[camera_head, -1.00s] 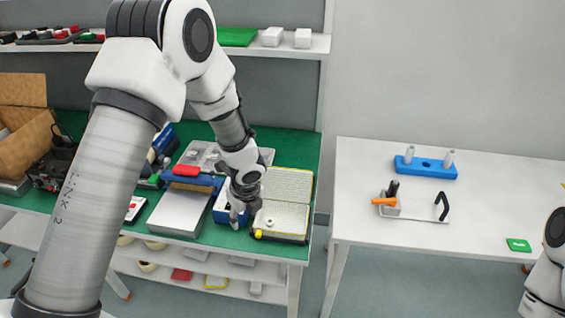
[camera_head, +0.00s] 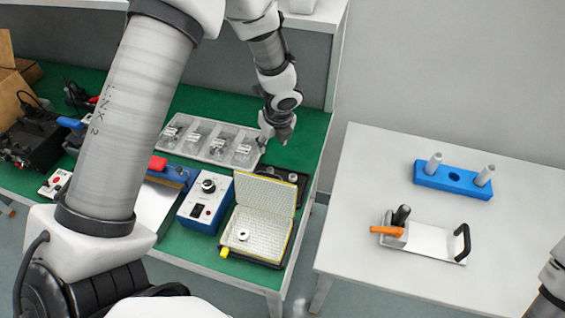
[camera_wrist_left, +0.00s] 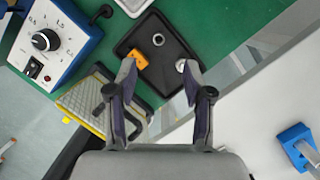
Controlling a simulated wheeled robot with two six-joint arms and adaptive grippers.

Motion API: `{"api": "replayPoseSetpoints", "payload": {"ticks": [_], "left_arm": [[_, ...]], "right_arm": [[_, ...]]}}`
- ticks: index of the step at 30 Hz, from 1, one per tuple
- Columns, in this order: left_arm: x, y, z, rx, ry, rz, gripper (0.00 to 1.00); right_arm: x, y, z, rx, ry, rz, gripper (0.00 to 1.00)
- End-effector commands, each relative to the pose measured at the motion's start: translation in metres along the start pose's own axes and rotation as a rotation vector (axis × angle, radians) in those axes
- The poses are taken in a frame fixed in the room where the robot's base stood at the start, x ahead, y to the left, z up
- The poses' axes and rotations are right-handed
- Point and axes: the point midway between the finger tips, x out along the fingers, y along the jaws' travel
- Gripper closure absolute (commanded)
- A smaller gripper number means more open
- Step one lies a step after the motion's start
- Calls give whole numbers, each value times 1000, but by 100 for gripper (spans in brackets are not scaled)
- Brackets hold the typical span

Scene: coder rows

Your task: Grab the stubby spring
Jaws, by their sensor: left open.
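A black tray (camera_head: 270,172) lies on the green bench mat near its right edge; it also shows in the wrist view (camera_wrist_left: 140,75). In the wrist view two small metallic round pieces sit in it: a ring-like one (camera_wrist_left: 158,40) and another (camera_wrist_left: 180,65) near the right fingertip. Either may be the stubby spring; coils are too small to make out. An orange block (camera_wrist_left: 137,58) lies there too. My left gripper (camera_head: 275,137) is open and empty above the tray, its fingers (camera_wrist_left: 160,78) spread on either side.
A clear compartment tray (camera_head: 212,140) lies left of my left gripper. A blue control box (camera_head: 204,205) and an open yellow-edged case (camera_head: 262,210) stand in front. The white table (camera_head: 350,220) at right carries a blue block (camera_head: 452,178) and a clamp fixture (camera_head: 430,243).

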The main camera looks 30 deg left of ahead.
Motion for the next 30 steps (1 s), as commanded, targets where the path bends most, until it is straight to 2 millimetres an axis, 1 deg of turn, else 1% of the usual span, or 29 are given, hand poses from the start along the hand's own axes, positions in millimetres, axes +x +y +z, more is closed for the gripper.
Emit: {"api": "replayPoseSetpoints", "payload": {"ticks": [1,3,8,11,14,20,24,27,30], "left_arm": [[17,0,-5,0,0,0,49],[30,0,-8,0,0,0,49],[55,0,-15,0,0,0,49],[65,0,-18,0,0,-1,49],[73,0,-18,0,0,0,49],[98,0,-19,0,1,1,49],[124,1,-21,0,2,2,49],[138,1,-20,-1,0,0,49],[142,1,-20,-1,0,0,49]], "right_arm": [[18,0,0,0,-1,0,40],[31,0,1,0,-1,0,40],[57,0,1,0,-2,0,40],[67,0,1,0,-2,0,40],[70,0,0,0,-1,0,40],[74,0,0,0,-1,0,40],[79,1,0,0,-1,0,40],[81,1,0,0,-1,0,40],[81,1,0,0,-1,0,40]]}}
